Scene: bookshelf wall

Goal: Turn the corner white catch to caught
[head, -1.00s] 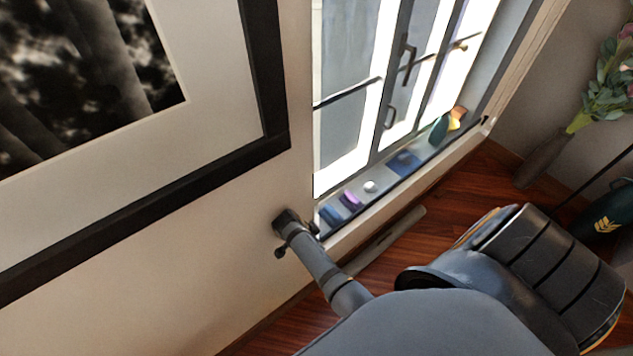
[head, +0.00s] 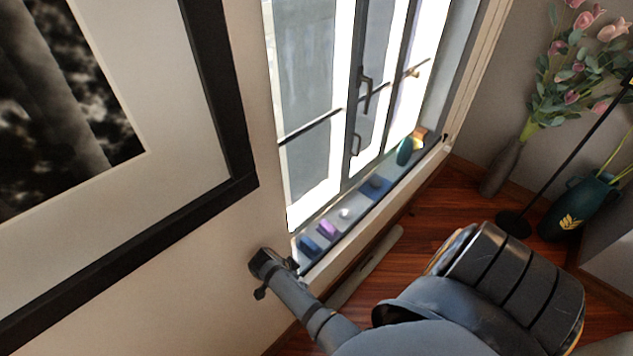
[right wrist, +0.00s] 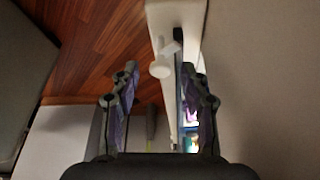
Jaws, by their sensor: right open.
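The white catch (right wrist: 161,67) shows in the right wrist view as a short pale lever with a rounded knob, on the white window-sill edge (right wrist: 175,14). My right gripper (right wrist: 158,80) is open, with one finger on each side of the catch's line of sight. I cannot tell whether the catch lies between the fingertips or beyond them, and no grip on it shows. In the head view my right gripper (head: 274,274) is beside the near lower corner of the window, and the catch is hidden there. My left gripper is out of view.
The sill holds a purple block (head: 328,229), blue blocks, a small white round thing (head: 346,214) and a teal vase (head: 404,151). A framed picture (head: 231,100) hangs on the wall at left. Flower vases (head: 502,165) and a dark green pot (head: 577,207) stand at right.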

